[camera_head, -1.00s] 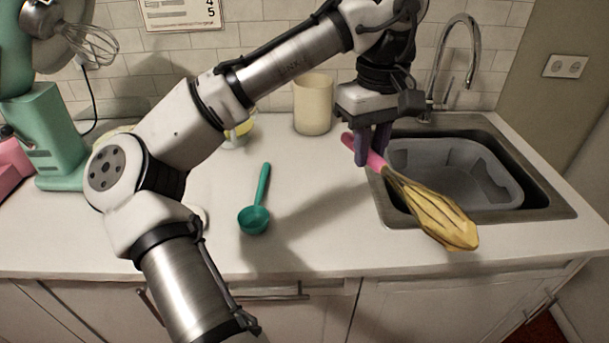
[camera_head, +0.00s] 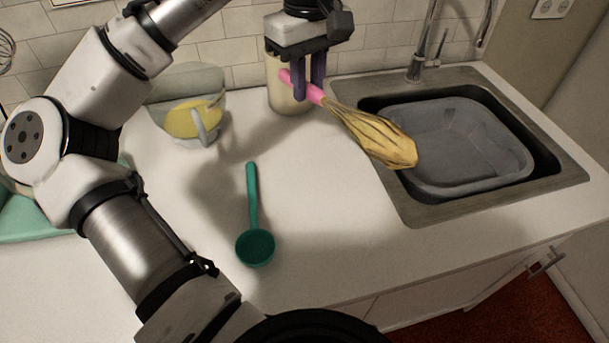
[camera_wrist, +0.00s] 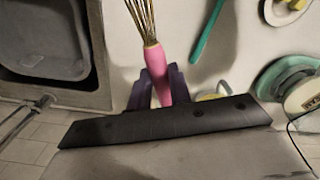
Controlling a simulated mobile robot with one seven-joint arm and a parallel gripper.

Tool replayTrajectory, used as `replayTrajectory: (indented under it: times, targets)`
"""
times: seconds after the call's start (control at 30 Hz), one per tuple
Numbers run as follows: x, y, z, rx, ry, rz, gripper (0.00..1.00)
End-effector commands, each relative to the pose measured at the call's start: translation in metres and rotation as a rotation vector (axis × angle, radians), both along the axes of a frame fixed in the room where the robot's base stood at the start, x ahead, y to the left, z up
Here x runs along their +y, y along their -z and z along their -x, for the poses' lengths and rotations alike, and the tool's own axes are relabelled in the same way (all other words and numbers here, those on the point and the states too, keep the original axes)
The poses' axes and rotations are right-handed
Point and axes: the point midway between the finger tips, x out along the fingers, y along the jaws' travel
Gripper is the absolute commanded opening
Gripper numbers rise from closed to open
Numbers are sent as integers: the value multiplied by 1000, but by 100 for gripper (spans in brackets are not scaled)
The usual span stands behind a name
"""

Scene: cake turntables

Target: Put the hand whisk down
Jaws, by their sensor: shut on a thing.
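The hand whisk has a pink handle and yellow-coated wires (camera_head: 372,135). My gripper (camera_head: 308,88) is shut on its pink handle, with purple fingers on either side. The whisk is held above the counter, its wire end pointing right and toward the front, over the sink's left rim in the head view. In the wrist view the pink handle (camera_wrist: 158,75) sits between the purple fingers (camera_wrist: 160,88), and the wires run up out of the frame.
A grey basin (camera_head: 450,140) sits in the sink (camera_head: 415,205) at right. A teal scoop (camera_head: 254,225) lies on the counter. The front middle counter is clear.

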Motion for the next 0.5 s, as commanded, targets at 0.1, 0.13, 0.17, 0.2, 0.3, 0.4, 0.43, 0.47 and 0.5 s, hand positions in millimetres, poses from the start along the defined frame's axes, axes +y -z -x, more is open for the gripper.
replayTrajectory:
  times: [0.1, 0.13, 0.17, 0.2, 0.3, 0.4, 0.43, 0.47, 0.5]
  targets:
    - [0, 2, 0, 0, 1, 0, 0]
    - [0, 5, 0, 1, 1, 1, 0]
    - [0, 8, 0, 2, 2, 1, 0]
    - [0, 15, 0, 4, 3, 3, 0]
    - [0, 37, 1, 5, 3, 4, 0]
    - [-1, 63, 1, 5, 4, 5, 0]
    - [0, 71, 1, 5, 3, 5, 0]
    - [-1, 79, 1, 5, 3, 5, 0]
    - [-1, 89, 1, 5, 3, 5, 0]
